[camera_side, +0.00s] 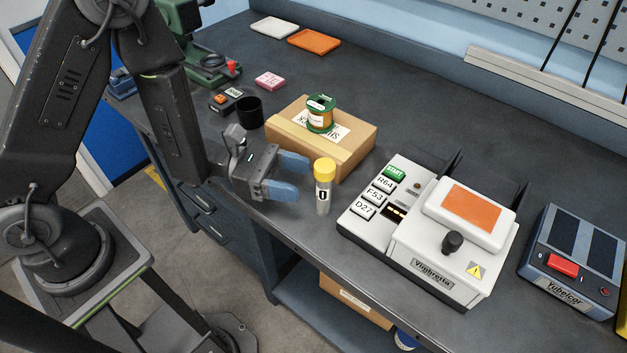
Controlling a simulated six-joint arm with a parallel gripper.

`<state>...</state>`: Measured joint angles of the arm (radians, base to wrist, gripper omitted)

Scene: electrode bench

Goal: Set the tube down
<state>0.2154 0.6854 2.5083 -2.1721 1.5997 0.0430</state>
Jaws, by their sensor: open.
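The tube (323,197) is clear with a yellow cap and a white label marked 0. It stands upright on the dark bench top (420,140), close to the front edge. My gripper (296,178) has blue fingertips, lies to the left of the tube and points toward it. It is open and holds nothing. The fingertips look apart from the tube, with a small gap beside it.
A cardboard box (362,157) with a green-capped spool (320,113) on top stands just behind the tube. A white Vimbretta machine (402,248) with an orange panel stands to the right, and a Yubelcor unit (584,291) farther right. A black cup (249,111) stands behind my gripper.

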